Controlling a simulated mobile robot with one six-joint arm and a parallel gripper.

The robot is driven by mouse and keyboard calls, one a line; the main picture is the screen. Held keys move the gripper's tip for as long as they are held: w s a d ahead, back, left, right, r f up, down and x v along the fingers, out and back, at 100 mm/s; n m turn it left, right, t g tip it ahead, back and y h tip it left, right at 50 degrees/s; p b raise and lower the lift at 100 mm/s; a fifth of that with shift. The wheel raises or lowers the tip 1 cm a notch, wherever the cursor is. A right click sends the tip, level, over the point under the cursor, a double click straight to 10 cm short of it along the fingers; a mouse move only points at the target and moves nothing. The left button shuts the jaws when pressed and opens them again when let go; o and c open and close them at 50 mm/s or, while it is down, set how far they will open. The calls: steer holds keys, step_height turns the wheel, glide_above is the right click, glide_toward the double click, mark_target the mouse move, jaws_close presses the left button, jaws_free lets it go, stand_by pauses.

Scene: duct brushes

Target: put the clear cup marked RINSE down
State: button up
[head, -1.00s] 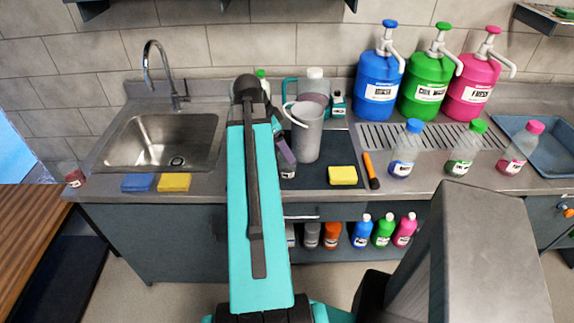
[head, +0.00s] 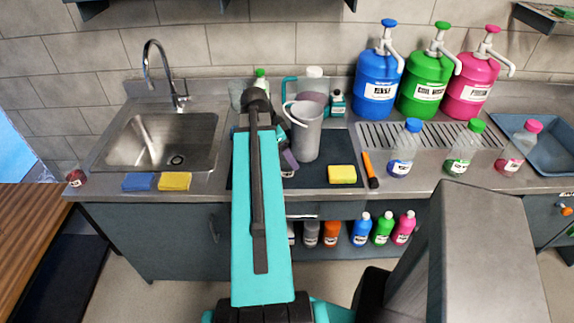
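My teal and black arm (head: 262,200) reaches forward over the middle of the counter. It hides my gripper, so I cannot see its fingers or whether it holds anything. I cannot read RINSE on any vessel. A small clear cup (head: 76,178) with reddish contents stands at the counter's left front corner; its marking is too small to read. A purplish labelled item (head: 289,160) shows partly beside the arm's right edge, near the dark mat (head: 318,178). I cannot tell whether it touches my gripper.
A grey pitcher (head: 306,132) and yellow sponge (head: 342,174) are on the mat, with an orange-handled tool (head: 370,168) at its right edge. The sink (head: 162,142) lies left, with blue (head: 139,181) and yellow (head: 174,181) sponges in front. Capped bottles (head: 404,148) stand right.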

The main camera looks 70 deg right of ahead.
steer(key=shift+p+x, duration=1.1)
steer(key=shift+x, duration=1.4)
steer(key=shift+a, duration=0.15)
steer(key=c, duration=1.2)
steer(key=shift+r, duration=0.15)
steer(key=shift+r+b, duration=0.85)
steer(key=shift+r, duration=0.5)
steer(key=shift+w+a+r, duration=0.1)
steer(key=shift+w+a, duration=0.15)
steer(key=w+a+b, duration=0.2)
steer(key=w+a, duration=0.4)
steer(key=w+a+b, duration=0.3)
steer(key=w+a, duration=0.3)
steer(key=shift+w+r, duration=0.1)
steer(key=shift+w, duration=0.2)
